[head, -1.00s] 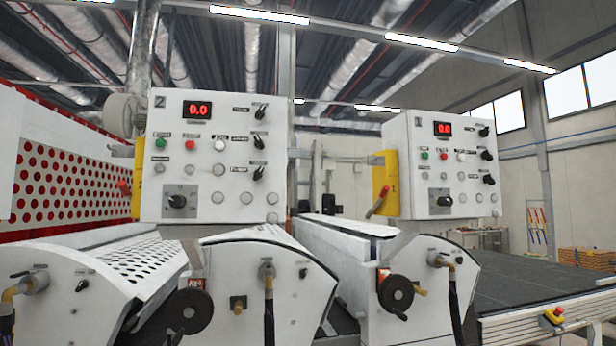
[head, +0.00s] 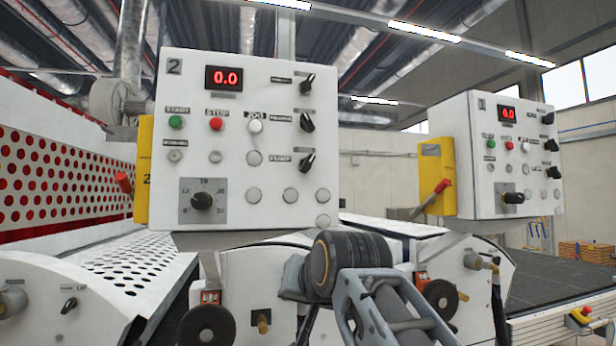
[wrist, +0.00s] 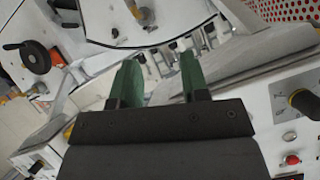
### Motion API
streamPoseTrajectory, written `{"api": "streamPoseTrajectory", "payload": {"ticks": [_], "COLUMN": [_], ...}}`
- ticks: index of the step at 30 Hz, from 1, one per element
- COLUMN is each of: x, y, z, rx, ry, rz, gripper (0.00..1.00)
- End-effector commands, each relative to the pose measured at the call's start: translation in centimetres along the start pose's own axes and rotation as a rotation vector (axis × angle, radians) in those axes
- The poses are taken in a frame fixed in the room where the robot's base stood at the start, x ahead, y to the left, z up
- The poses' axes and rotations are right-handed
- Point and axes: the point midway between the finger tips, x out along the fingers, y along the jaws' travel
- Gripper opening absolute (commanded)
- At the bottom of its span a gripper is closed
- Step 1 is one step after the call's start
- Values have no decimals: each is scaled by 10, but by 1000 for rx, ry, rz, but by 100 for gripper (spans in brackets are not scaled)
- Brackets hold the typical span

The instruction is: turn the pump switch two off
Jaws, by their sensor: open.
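Panel 2 (head: 250,145), a white control box with a red 0.0 display, stands left of centre in the head view. Three black rotary switches run down its right side: top (head: 307,84), middle (head: 306,122) and bottom (head: 307,161). All three handles look tilted. My gripper (wrist: 160,78) is open and empty in the wrist view, its two green fingers apart and pointing at machine parts. In the head view my arm is low, below and right of panel 2, with no fingers clearly visible.
Panel 1 (head: 510,155) stands to the right, with a yellow box and red lever (head: 436,190) beside it. Rollers and black handwheels (head: 208,328) lie below the panels. The space in front of panel 2's face looks clear.

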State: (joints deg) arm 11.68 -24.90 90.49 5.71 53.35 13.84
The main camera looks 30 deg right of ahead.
Motion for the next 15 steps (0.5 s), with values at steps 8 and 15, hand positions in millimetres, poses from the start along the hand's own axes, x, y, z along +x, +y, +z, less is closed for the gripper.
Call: {"api": "streamPoseTrajectory", "payload": {"ticks": [8,15], "x": [-102,-153], "y": [-22,-33], "z": [-121,-158], "rx": [140,188], "ry": [323,458], "rz": [-74,-121], "gripper": [42,42]}}
